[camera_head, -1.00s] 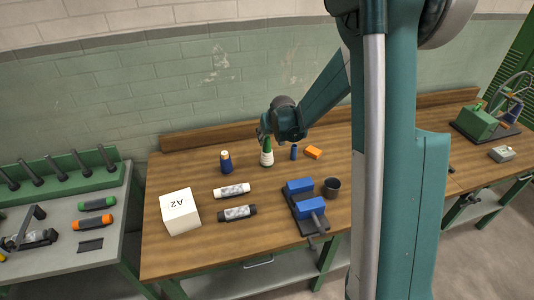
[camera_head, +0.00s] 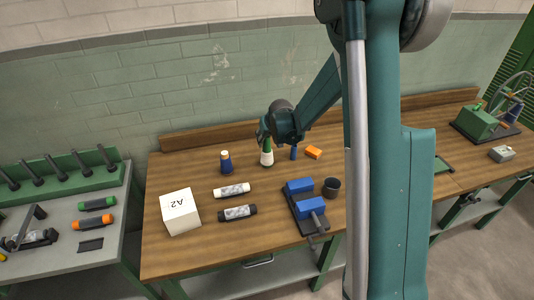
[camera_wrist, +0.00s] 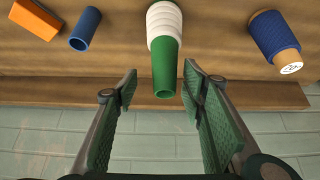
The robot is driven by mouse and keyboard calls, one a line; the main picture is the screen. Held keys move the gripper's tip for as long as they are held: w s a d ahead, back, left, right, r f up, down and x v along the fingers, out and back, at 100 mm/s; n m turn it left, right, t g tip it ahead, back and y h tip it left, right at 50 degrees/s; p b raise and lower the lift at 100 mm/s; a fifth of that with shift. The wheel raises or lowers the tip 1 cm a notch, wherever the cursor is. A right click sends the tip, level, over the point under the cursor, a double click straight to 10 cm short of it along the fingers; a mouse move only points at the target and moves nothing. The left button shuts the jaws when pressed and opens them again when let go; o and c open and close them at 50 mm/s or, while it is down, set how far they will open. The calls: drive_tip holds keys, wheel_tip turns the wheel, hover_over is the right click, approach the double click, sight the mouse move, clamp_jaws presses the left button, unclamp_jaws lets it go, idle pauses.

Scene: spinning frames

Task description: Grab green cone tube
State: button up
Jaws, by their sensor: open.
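The green cone tube (camera_head: 267,157), wound with white around its lower part, stands upright on the wooden workbench (camera_head: 190,250). In the wrist view the green cone tube (camera_wrist: 165,65) has its narrow hollow green end toward my gripper. My gripper (camera_head: 264,138) is at the tube's upper end in the head view and hides part of it. In the wrist view my gripper (camera_wrist: 160,85) is open, with a green pad on each side. The tube's tip lies roughly between the fingertips, nearer the right one. Nothing is held.
A white A2 box (camera_head: 180,211), two lying rolls, a blue vise (camera_head: 304,200) and a dark cup (camera_head: 331,187) are nearer.

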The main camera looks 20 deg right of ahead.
sight(266, 157)
drive_tip(key=shift+a+x, duration=0.15)
drive_tip(key=shift+x, duration=0.55)
drive_tip(key=shift+a+x, duration=0.1)
drive_tip(key=shift+x, duration=0.55)
drive_tip(key=shift+p+x, duration=0.3)
drive_tip(key=shift+x, duration=0.95)
